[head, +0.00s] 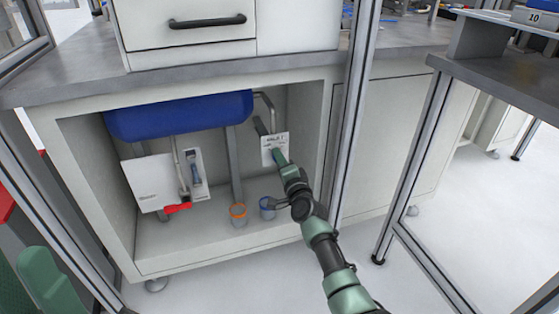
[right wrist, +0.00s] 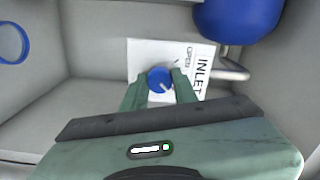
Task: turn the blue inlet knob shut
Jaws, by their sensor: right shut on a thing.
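The blue inlet knob (right wrist: 159,79) sits on a white plate (right wrist: 200,60) marked INLET and OPEN in the right wrist view. A pale pointer mark shows on the knob. My right gripper (right wrist: 160,88) has one finger on each side of the knob and is shut on it. In the head view my right gripper (head: 281,160) reaches into the open cabinet, and its tips are at the inlet plate (head: 275,143). The knob is mostly hidden there by the gripper. My left gripper does not show in the head view.
A blue basin (head: 180,115) hangs above, with pipes below it. A red lever (head: 178,208) is at the left plate. An orange-rimmed cup (head: 238,213) and a blue-rimmed cup (head: 267,207) stand on the cabinet floor. A metal post (head: 350,120) stands right of the opening.

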